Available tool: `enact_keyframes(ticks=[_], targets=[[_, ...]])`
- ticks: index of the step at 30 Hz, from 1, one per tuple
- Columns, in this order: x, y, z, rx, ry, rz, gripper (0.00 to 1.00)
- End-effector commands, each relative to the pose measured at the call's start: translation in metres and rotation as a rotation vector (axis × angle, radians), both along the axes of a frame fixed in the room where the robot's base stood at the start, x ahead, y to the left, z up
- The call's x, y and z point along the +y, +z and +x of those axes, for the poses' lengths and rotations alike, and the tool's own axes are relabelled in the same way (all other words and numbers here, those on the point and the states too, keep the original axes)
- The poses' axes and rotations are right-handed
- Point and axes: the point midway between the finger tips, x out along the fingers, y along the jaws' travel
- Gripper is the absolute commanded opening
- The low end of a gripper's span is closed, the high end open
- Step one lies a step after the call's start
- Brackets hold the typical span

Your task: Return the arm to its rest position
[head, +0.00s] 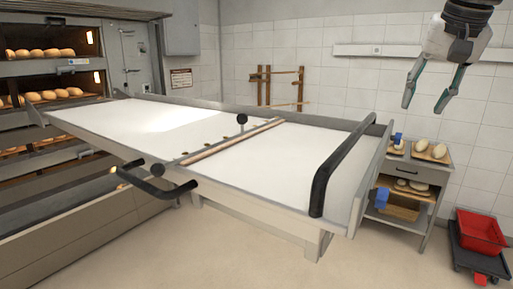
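My gripper (427,91) hangs at the upper right of the head view, pointing down. Its two teal-tipped fingers are spread apart with nothing between them. It is well above the right end of the long loader table and in front of the tiled wall. Only the end of my arm shows; the rest is out of the frame.
A long white loader (270,160) with black handles (340,165) runs from the lit deck ovens (45,55) to the right. A cart (412,168) with loaves on boards stands behind its right end. A red bin (481,232) is at right. Floor in front is clear.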

Motion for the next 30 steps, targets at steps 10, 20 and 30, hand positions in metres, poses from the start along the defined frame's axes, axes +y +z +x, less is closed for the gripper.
enact_keyframes(ticks=[10, 20, 30], targets=[[0.064, -0.045, -0.079, -0.012, 0.171, -0.055, 0.4], [0.116, -0.137, -0.179, -0.028, 0.386, -0.141, 0.4], [0.131, -0.204, -0.218, -0.036, 0.491, -0.193, 0.4]])
